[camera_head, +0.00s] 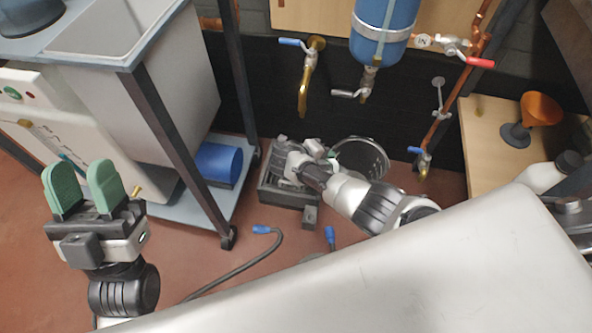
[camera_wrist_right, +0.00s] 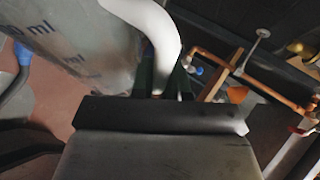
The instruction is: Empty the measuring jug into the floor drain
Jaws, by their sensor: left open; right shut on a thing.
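The measuring jug (camera_head: 362,157) is a clear grey vessel with a round rim, low down below the blue tank in the head view. In the right wrist view the jug (camera_wrist_right: 75,45) fills the upper left, with "ml" markings on its wall. My right gripper (camera_head: 316,152) is shut on the jug's pale curved handle (camera_wrist_right: 152,35). I cannot tell how far the jug is tilted or what is in it. My left gripper (camera_head: 82,190) is open and empty, in front of the white appliance. I cannot make out the floor drain; my arm and body hide part of the floor.
A dark grey box of items (camera_head: 280,190) stands on the floor beside my right gripper. A cart (camera_head: 185,205) with a grey basin stands at left. A black hose with blue ends (camera_head: 264,229) lies on the floor. Copper pipes (camera_head: 445,125) and an orange funnel (camera_head: 541,108) are at right.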

